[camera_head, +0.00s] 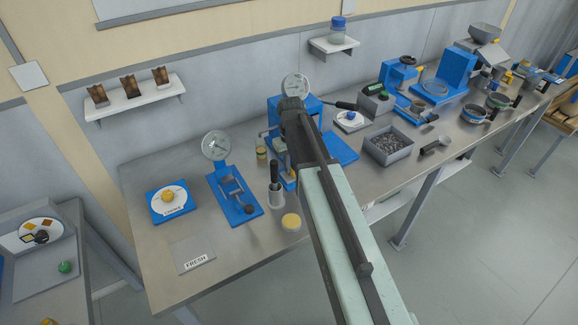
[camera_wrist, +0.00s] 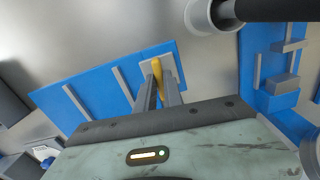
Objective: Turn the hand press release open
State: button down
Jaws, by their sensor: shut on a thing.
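The hand press (camera_head: 283,107) is a blue frame with a round dial gauge (camera_head: 295,87) on top, standing at the middle of the bench. My arm hides much of it. In the wrist view, its blue part with grey ribs (camera_wrist: 95,85) spreads in front of me. A yellow lever (camera_wrist: 157,67), which looks like the release, stands on a pale grey block there. My gripper (camera_wrist: 158,92) is shut on this lever, with one finger on each side. The head view does not show my fingertips.
A grey cup with a black-handled tool (camera_head: 275,185) stands left of my arm, close to my gripper in the wrist view (camera_wrist: 208,15). A yellow-topped disc (camera_head: 291,221) lies nearby. A blue gauge stand (camera_head: 232,190) is further left. A grey bin (camera_head: 388,146) stands at the right.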

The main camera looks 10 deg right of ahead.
jog(key=shift+w+n, duration=0.15)
jog(key=shift+n, duration=0.45)
jog(key=c, duration=1.5)
grip_release()
jog(key=shift+o, duration=0.2)
notch_tip(320, 180, up, 8)
jog(key=p, duration=0.8)
jog(key=shift+f, duration=0.15)
